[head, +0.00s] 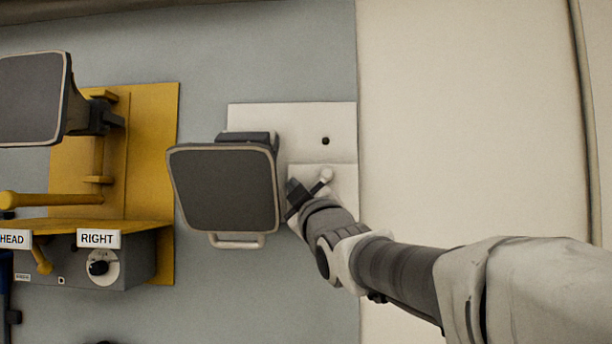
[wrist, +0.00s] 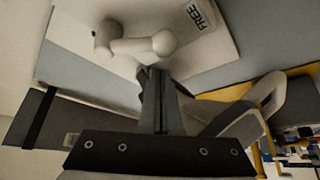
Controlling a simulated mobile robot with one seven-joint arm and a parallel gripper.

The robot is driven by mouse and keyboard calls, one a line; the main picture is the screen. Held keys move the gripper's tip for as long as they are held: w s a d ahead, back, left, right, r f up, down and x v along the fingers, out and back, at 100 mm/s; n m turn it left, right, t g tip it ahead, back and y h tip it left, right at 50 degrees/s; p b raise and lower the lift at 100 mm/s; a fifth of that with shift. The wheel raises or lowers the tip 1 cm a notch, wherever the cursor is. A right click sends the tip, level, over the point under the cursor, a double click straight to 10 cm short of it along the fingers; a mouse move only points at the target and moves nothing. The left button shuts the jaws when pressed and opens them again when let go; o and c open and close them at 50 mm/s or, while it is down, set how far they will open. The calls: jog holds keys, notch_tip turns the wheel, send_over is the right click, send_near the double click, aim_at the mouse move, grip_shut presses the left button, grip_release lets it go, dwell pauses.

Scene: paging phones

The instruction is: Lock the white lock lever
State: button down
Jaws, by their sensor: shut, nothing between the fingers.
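The white lock lever (head: 322,181) is on a white plate (head: 300,120) on the grey wall, just right of a dark pad. In the wrist view the lever (wrist: 133,45) is a short white arm with a rounded knob at each end, lying across the plate. A label reading FREE (wrist: 197,15) is to the right of it. My gripper (head: 294,190) is at the lever's lower left in the head view. In the wrist view its fingers (wrist: 158,75) are shut and empty, with the tips close to the right-hand knob; I cannot tell whether they touch it.
The dark pad (head: 225,188) with a pale rim and handle stands out left of my gripper. A yellow panel (head: 150,150) with another pad and a control box labelled RIGHT (head: 98,239) is farther left. A bare cream wall (head: 460,120) is on the right.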

jog(key=shift+w+d+f, duration=0.1)
jog(key=shift+d+f, duration=0.5)
jog(key=shift+f, duration=0.05)
